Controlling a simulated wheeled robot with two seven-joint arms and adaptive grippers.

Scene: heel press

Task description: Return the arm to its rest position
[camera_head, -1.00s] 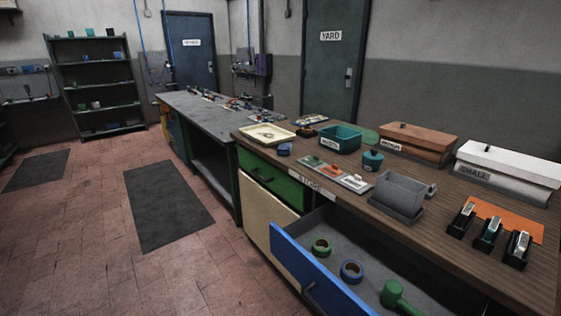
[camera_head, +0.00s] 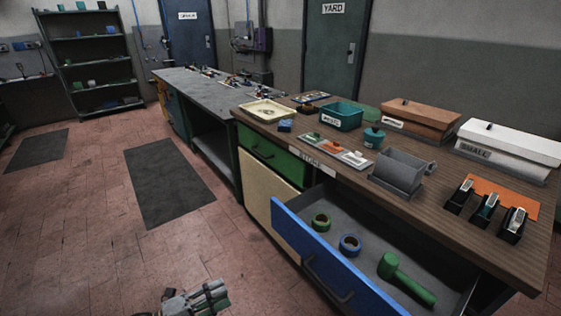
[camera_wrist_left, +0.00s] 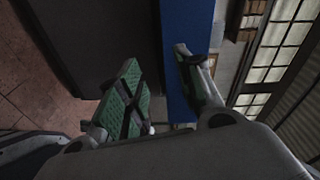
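My left gripper (camera_head: 208,298) shows at the bottom edge of the head view, over the floor in front of the workbench and left of the open drawer. In the left wrist view its two green-padded fingers (camera_wrist_left: 160,88) stand apart with nothing between them, so it is open and empty. Behind the fingers a blue panel (camera_wrist_left: 186,35) shows, probably the drawer front. The blue-fronted drawer (camera_head: 325,262) stands pulled out; it holds two tape rolls, one green (camera_head: 320,222) and one blue (camera_head: 350,245), and a green mallet (camera_head: 405,280). My right gripper is not in view.
The bench top (camera_head: 345,188) carries a cream tray (camera_head: 267,110), a teal bin (camera_head: 342,117), a grey holder (camera_head: 402,170), boxes and several small tools. The drawer juts out over the floor. The red tiled floor (camera_head: 90,230) and dark mat (camera_head: 165,180) at left look clear.

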